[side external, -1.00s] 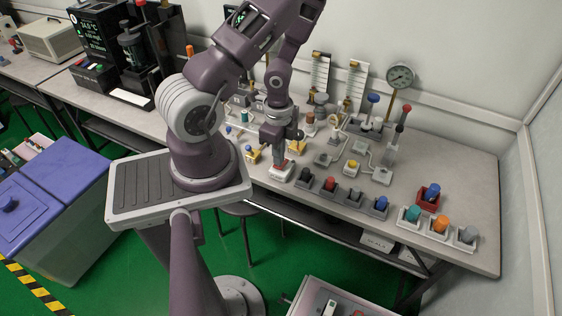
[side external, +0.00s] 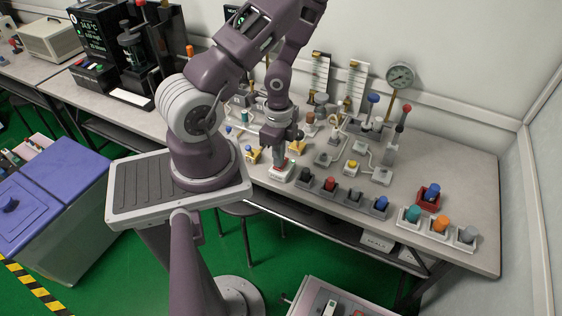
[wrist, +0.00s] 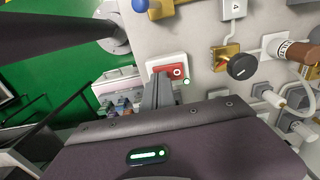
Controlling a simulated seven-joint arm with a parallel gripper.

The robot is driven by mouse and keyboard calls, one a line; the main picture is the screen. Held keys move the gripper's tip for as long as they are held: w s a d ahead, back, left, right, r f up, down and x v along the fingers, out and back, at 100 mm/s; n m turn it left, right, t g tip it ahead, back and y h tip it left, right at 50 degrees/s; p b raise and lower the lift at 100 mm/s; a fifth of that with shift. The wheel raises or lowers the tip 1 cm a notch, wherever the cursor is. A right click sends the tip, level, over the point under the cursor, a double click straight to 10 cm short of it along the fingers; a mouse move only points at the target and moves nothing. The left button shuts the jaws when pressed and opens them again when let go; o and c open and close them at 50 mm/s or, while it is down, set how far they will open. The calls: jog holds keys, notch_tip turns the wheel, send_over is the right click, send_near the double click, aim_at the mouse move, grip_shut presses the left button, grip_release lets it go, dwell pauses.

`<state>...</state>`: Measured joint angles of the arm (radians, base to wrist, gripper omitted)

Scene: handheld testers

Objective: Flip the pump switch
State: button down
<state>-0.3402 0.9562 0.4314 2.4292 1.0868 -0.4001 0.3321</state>
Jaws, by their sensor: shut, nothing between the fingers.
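The red rocker switch (wrist: 176,70), marked with a white circle, sits in a white housing (side external: 279,175) near the bench's front edge. A small green light (wrist: 187,81) glows at the housing's corner in the wrist view. My gripper (side external: 279,164) is shut and empty, pointing down onto the switch. In the wrist view, the closed fingertips (wrist: 160,78) are over the left part of the red rocker and hide some of it. They appear to touch it or be just above it.
A brass valve with a black knob (wrist: 242,67) stands close to the right in the wrist view. A row of switches, including a red one (side external: 329,184), runs along the bench's front edge. A pressure gauge (side external: 400,76) stands at the back.

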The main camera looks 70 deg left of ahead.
notch_tip(320, 180, up, 5)
jog(key=shift+r, duration=0.65)
jog(key=w+d+r+n+t+y, duration=0.1)
jog(key=w+r+n+y, duration=0.1)
jog(key=r, duration=0.6)
jog(key=w+r+n+t+y, duration=0.1)
jog(key=w+r+n+y, duration=0.15)
jog(key=r, duration=0.45)
jog(key=s+d+r+n+t+h, duration=0.1)
jog(key=s+d+r+n+h, duration=0.1)
jog(key=s+d+r, duration=0.2)
jog(key=s+d+r+n+t+h, duration=0.2)
jog(key=s+d+r, duration=0.2)
jog(key=d+r, duration=0.3)
jog(key=d, duration=0.4)
jog(key=shift+d+r+t, duration=0.3)
jog(key=shift+d+r, duration=0.1)
jog(key=shift+s+n+h, duration=0.1)
jog(key=shift+n+h, duration=0.15)
